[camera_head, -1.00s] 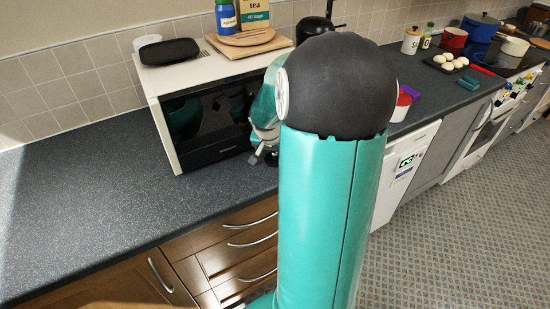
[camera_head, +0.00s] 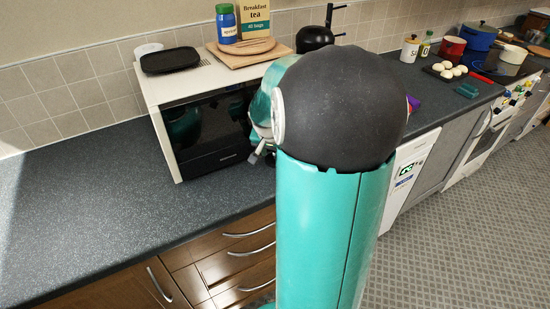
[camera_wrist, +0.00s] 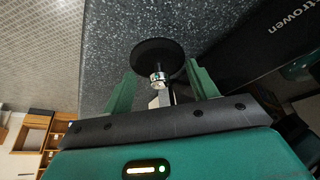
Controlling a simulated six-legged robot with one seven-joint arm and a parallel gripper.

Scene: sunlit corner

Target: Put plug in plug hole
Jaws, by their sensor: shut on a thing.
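The plug (camera_wrist: 152,54), a round black disc with a shiny metal stem, shows in the wrist view. My gripper (camera_wrist: 160,76) is shut on the plug's stem, between its two green fingers. The black disc sticks out beyond the fingertips, over the dark speckled worktop; I cannot tell how far above it. In the head view my arm hides the plug and most of the gripper, close to the front right of the microwave (camera_head: 215,160). No plug hole shows in either view.
A dark worktop (camera_head: 75,200) runs along the wall, with free room left of the microwave. A board (camera_head: 248,60), tea box (camera_head: 254,14) and blue jar (camera_head: 226,24) stand on the microwave. Pots (camera_head: 479,36) and white round items (camera_head: 450,68) are at the far right.

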